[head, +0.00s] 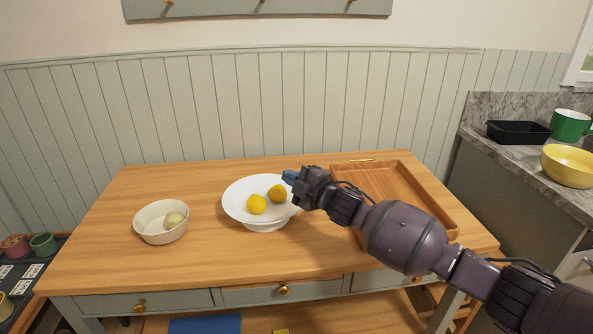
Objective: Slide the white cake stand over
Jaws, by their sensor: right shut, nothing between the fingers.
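The white cake stand (239,211) stands upright in the middle of the wooden table. Two yellow-orange round fruits lie on it, one at the front (257,204) and one toward the back right (278,193). My right gripper (289,177) is shut and empty at the right rim of the stand. Its blue fingertips are close to the rim; I cannot tell whether they touch. My right arm hides part of the stand's right side. My left gripper is not in view.
A white bowl (152,234) with a pale round item (173,219) stands on the table to the left. A wooden tray (433,193) lies on the right, partly behind my arm. Bare table (112,203) lies around the bowl and between it and the stand. A counter stands further right.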

